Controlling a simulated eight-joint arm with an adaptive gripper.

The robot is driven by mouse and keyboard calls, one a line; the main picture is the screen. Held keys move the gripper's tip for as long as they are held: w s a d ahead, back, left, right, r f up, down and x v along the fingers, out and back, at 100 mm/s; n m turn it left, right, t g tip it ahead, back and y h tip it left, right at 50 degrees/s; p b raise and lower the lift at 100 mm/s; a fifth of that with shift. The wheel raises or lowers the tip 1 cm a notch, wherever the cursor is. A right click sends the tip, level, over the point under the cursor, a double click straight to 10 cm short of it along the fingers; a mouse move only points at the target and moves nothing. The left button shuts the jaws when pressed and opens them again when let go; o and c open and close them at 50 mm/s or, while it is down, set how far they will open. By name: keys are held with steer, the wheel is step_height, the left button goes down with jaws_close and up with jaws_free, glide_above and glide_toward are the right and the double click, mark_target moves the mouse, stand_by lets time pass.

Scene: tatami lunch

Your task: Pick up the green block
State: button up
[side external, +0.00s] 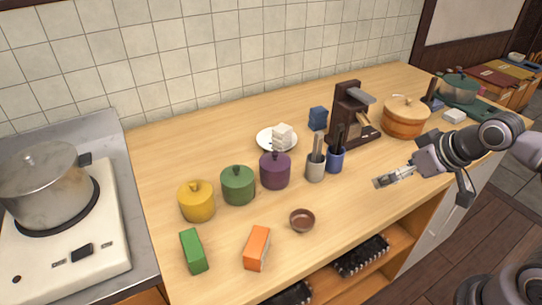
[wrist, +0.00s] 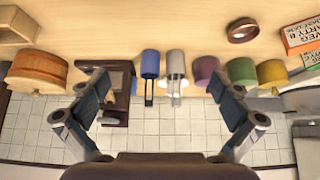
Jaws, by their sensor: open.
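The green block (side external: 194,250) lies on the counter at the front left in the side external view, in front of the yellow pot (side external: 197,201) and left of the orange block (side external: 257,248). My gripper (side external: 393,178) is above the right part of the counter, far to the right of the green block. In the wrist view my gripper (wrist: 162,92) has its fingers spread wide, with nothing held between them.
Green (side external: 238,185) and purple (side external: 275,170) lidded pots stand behind the blocks. A small brown bowl (side external: 302,220) sits right of the orange block. Utensil cups, a coffee machine (side external: 347,112) and a wooden tub (side external: 404,118) stand farther right. A stove with a steel pot (side external: 46,185) is at left.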

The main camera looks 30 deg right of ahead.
steer(key=w+a+r+n+g+y, duration=0.1)
steer(key=w+a+r+n+g, duration=0.1)
steer(key=w+a+r+n, duration=0.5)
steer(key=n+g+h, duration=0.1)
steer(key=n+g, duration=0.4)
steer(key=n, duration=0.5)
glide_toward(191, 243)
steer(key=shift+w+d+f, duration=0.1)
steer(key=shift+w+d, duration=0.25)
steer(key=shift+s+a+f, duration=0.15)
steer(key=shift+a+f, duration=0.05)
steer(key=shift+a, duration=0.1)
steer(key=shift+f, duration=0.3)
step_height(191, 243, down, 10)
steer(key=shift+s+f, duration=0.15)
